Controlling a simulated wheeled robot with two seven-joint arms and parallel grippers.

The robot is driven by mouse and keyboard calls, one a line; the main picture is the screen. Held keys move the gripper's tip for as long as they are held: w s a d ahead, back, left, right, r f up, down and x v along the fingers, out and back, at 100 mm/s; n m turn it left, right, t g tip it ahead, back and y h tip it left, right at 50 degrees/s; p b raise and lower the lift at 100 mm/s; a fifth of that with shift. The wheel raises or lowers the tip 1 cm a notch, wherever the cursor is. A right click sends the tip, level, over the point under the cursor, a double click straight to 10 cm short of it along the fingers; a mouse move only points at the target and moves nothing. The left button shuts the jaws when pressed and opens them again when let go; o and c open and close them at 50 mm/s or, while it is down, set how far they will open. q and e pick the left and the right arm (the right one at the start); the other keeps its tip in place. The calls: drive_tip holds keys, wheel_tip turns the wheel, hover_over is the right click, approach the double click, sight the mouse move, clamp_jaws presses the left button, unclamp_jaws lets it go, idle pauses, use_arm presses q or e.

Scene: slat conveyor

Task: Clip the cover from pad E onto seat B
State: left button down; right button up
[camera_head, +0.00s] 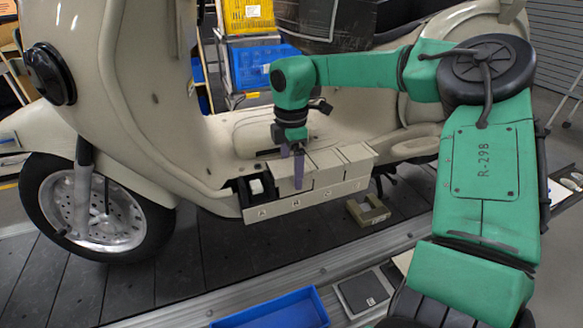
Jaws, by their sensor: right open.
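A beige strip with lettered seats (305,200) runs along the scooter's floorboard side. Seat A at its left end is a dark open recess with a small white part (256,187) in it. Beige block-like covers sit over the positions to its right. The cover (283,180) at seat B is next to the recess. My right gripper (292,168) points down at this cover with its purple fingers apart. One finger is in front of the cover and the other is behind. Whether the cover is fully seated cannot be told. A dark pad (363,293) with a small label lies at the front, bare.
A beige U-shaped part (367,212) lies on the slat conveyor (250,255) beyond the pad. A blue tray (275,312) is at the bottom edge. The scooter's front wheel (95,212) stands at left. Yellow and blue crates (262,65) are behind.

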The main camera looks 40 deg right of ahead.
sight(291, 166)
drive_tip(key=shift+w+r, duration=0.1)
drive_tip(key=shift+r, duration=0.05)
use_arm(q)
drive_tip(key=s, duration=0.1)
drive_tip(key=s+p, duration=0.1)
drive_tip(key=s+f+p, duration=0.1)
drive_tip(key=shift+a, duration=0.35)
use_arm(e)
wheel_tip(291, 166, up, 14)
drive_tip(key=shift+r, duration=0.15)
drive_tip(key=shift+r, duration=0.1)
